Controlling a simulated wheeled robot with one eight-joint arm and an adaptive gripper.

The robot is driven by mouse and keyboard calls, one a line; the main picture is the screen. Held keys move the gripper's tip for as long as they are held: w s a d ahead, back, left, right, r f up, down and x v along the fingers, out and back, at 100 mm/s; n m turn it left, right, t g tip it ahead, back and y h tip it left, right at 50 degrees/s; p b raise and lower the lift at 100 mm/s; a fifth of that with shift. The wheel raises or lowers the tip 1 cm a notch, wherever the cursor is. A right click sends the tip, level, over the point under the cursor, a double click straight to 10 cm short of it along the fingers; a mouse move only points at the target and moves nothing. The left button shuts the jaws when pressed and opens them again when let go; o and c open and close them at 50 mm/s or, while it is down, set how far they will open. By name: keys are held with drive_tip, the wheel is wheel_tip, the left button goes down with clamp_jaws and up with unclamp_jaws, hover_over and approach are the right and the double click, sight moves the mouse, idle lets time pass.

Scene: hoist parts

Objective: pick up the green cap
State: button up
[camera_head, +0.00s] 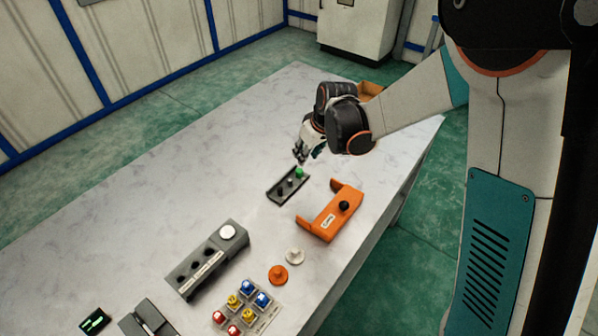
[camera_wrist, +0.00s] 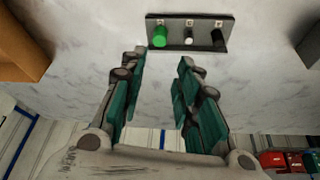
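The green cap (camera_head: 299,172) sits at the far end of a small black tray (camera_head: 273,197) on the table. In the wrist view the green cap (camera_wrist: 159,37) is at the left end of the tray, beside a white piece (camera_wrist: 189,37) and a black piece (camera_wrist: 217,37). My gripper (camera_head: 306,154) is just behind and above the green cap in the head view. In the wrist view my gripper (camera_wrist: 161,62) is open with nothing between its fingers, and the cap lies beyond the fingertips.
An orange holder with a black knob (camera_head: 330,212) stands right of the tray. A grey fixture (camera_head: 208,262), an orange disc (camera_head: 278,274), a white disc (camera_head: 295,256) and a block of coloured buttons (camera_head: 244,306) are nearer. An orange-brown box (camera_head: 371,89) is behind my gripper. The table's left side is clear.

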drive_tip(key=b, duration=0.1)
hover_over(300, 171)
drive_tip(key=s, duration=0.1)
drive_tip(key=f, duration=0.5)
drive_tip(key=shift+s+d, duration=0.15)
drive_tip(key=shift+d, duration=0.25)
drive_tip(key=b+x, duration=0.2)
drive_tip(key=x, duration=0.3)
drive_tip(key=shift+s+d+f+b, duration=0.25)
drive_tip(key=shift+f+b, duration=0.1)
drive_tip(key=shift+b, duration=0.05)
drive_tip(key=shift+r, duration=0.1)
drive_tip(key=c, duration=0.5)
